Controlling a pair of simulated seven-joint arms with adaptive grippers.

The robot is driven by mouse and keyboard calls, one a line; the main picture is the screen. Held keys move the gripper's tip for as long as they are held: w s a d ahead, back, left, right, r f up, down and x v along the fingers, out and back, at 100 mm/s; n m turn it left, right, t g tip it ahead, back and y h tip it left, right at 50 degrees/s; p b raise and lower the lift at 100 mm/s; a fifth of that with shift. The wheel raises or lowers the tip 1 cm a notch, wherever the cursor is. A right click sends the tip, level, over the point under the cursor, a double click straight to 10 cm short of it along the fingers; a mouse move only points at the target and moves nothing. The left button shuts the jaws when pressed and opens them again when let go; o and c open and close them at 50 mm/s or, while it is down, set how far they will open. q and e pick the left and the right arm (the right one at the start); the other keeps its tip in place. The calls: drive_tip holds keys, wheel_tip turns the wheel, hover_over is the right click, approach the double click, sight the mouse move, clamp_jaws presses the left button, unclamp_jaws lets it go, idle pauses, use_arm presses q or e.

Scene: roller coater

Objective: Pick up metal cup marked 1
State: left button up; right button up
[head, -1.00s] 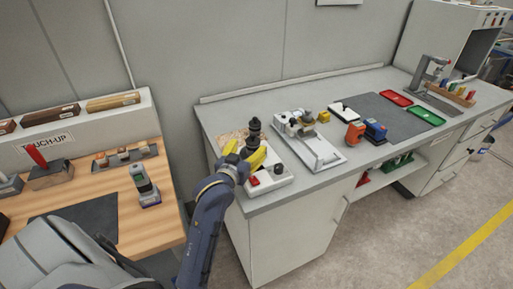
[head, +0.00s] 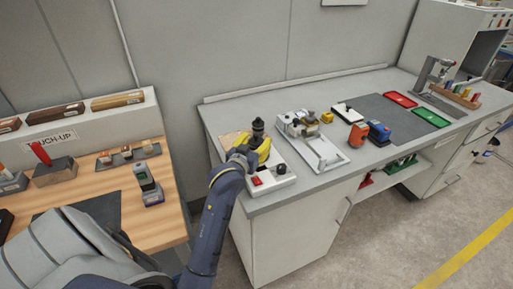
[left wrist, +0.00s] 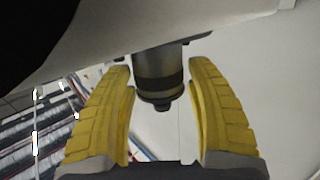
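My left gripper (head: 254,149) is over the white bench's near left end, beside a dark upright spindle-like part (head: 258,128) on a white base. In the left wrist view, its two yellow fingers (left wrist: 164,105) are spread, with a dark metallic cylinder (left wrist: 158,72) between and beyond their tips. Gaps show on both sides of the cylinder. No marking "1" can be read, so I cannot tell which thing is the metal cup. The gripper partly hides the white base in the head view. My right gripper is not in view.
A white base with a red switch (head: 257,181) is close to the gripper. A white machine (head: 319,150) stands to its right. Orange (head: 358,135) and blue (head: 379,133) devices are farther right. A wooden table (head: 100,176) with blocks is at left.

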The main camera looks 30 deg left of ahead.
use_arm(q)
drive_tip(key=c, duration=1.1)
drive_tip(key=shift+o, duration=0.2)
